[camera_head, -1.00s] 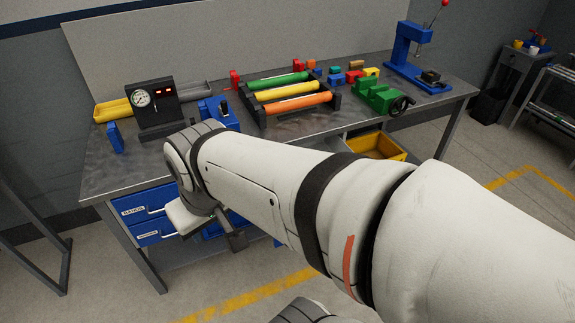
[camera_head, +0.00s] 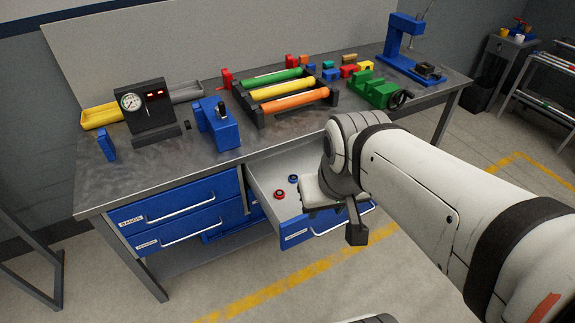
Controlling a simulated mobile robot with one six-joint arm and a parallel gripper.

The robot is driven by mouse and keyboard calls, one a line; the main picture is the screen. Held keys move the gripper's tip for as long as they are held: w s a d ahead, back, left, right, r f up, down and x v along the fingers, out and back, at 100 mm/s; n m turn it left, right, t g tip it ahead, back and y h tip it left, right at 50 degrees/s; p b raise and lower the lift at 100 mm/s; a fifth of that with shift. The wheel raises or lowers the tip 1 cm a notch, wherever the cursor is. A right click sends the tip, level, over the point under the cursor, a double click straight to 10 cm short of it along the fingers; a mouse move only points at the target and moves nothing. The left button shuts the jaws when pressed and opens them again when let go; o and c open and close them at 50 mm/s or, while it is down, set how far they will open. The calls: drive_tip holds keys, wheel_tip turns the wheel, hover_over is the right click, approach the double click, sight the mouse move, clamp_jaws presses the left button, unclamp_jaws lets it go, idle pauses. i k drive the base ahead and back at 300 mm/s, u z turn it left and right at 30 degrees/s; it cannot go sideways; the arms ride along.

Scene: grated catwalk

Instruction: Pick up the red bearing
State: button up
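The red bearing (camera_head: 279,194) is a small red ring lying in an open drawer (camera_head: 262,175) under the workbench. A blue bearing (camera_head: 293,179) lies close by, behind it and to its right. My gripper (camera_head: 356,234) is at the drawer's front, to the right of the red bearing and apart from it. Its dark fingers point down near the drawer's blue front. The wrist hides part of the drawer's right side, and I cannot see the gap between the fingers.
Two shut blue drawers (camera_head: 180,215) are left of the open one. On the workbench (camera_head: 150,172) stand a gauge box (camera_head: 148,108), a blue device (camera_head: 217,124), a rack of coloured rollers (camera_head: 285,92), a green vise (camera_head: 375,90) and a blue press (camera_head: 403,50).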

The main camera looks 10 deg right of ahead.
sight(279, 194)
drive_tip(key=i, duration=1)
drive_tip(key=z, duration=0.05)
